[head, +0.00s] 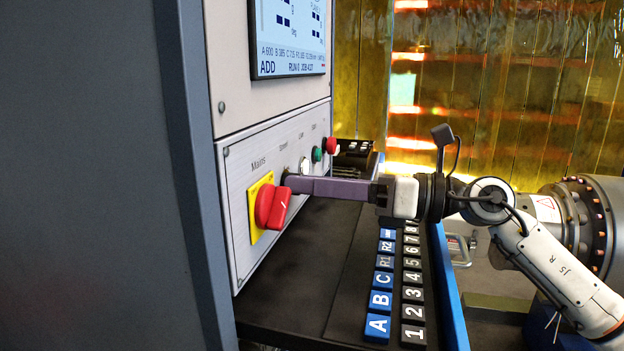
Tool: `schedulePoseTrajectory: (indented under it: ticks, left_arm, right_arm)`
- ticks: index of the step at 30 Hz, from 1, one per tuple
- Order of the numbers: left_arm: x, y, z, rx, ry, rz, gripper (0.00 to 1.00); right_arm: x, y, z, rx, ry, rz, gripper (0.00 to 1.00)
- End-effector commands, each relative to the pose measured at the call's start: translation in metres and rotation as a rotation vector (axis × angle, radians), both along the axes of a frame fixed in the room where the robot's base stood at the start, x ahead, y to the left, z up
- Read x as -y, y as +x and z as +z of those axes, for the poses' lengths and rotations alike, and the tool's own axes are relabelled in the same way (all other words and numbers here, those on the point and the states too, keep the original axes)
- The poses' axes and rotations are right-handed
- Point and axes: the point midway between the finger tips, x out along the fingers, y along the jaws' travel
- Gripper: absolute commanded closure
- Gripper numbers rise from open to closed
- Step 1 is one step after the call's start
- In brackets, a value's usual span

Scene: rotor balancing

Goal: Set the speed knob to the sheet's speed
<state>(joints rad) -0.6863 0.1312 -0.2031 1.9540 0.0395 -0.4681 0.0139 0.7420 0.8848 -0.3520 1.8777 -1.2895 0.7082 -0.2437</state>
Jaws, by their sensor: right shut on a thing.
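The speed knob is mostly hidden behind the fingertips and the red mains switch; a dark bit of it (285,174) may show under its label on the panel. My right gripper (292,184) reaches in from the right with long purple-grey fingers. Its tips are shut at the knob's place, against the panel. The knob's pointer and scale cannot be read. The display (290,35) above shows a line of values and "ADD", "RUN 0" and a job number. No speed sheet is in view. My left gripper is not in view.
The red mains switch (271,207) on its yellow plate (256,200) sticks out just before the fingertips. A lamp switch, green button (317,154) and red button (332,146) lie beyond. Lettered blue blocks (377,327) and numbered black blocks (413,334) line the shelf below.

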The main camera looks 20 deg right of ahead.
Motion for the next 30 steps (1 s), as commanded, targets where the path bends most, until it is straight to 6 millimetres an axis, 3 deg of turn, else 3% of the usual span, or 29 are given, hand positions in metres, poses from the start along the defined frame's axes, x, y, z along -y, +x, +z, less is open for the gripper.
schedulePoseTrajectory:
  ticks: [18, 30]
  left_arm:
    - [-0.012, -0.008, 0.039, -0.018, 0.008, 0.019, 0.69]
    - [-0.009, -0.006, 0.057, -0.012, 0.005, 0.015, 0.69]
  right_arm:
    - [0.0, 0.0, 0.003, -0.382, 0.255, 0.0, 0.97]
    - [0.001, 0.001, 0.0, -0.491, 0.332, -0.001, 0.97]
